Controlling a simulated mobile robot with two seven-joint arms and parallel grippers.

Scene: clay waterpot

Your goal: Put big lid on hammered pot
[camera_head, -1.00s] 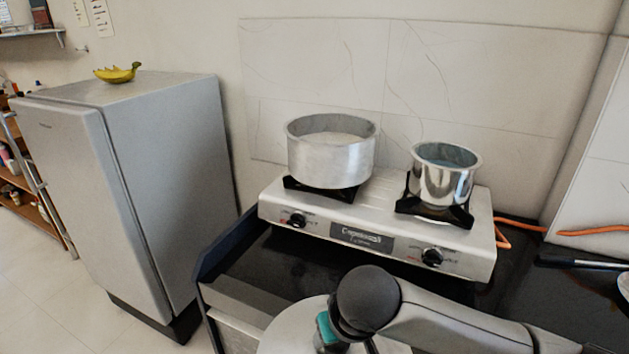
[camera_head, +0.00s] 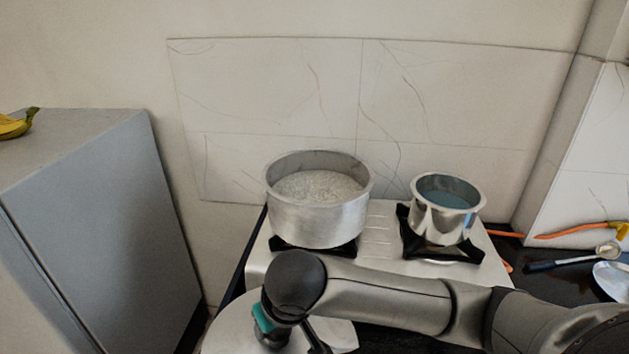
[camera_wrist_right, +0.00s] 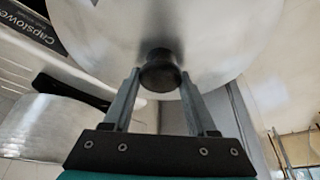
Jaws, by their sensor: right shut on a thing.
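The big lid (camera_head: 225,330) is a round grey metal disc at the bottom of the head view, in front of the stove and partly hidden by my right arm. In the right wrist view the lid (camera_wrist_right: 220,35) fills the top, and its dark knob (camera_wrist_right: 160,70) is between the fingers of my right gripper (camera_wrist_right: 160,80), which is shut on it. The wide dull-metal pot (camera_head: 318,220), likely the hammered pot, stands uncovered on the left burner, with pale grainy contents. It also shows in the right wrist view (camera_wrist_right: 45,125). My left gripper is out of view.
A smaller shiny pot (camera_head: 443,215) with bluish contents stands on the right burner of the stove (camera_head: 385,215). A grey fridge (camera_head: 90,200) with bananas (camera_head: 15,125) on top is at left. Utensils (camera_head: 570,262) and an orange hose (camera_head: 570,233) lie at right.

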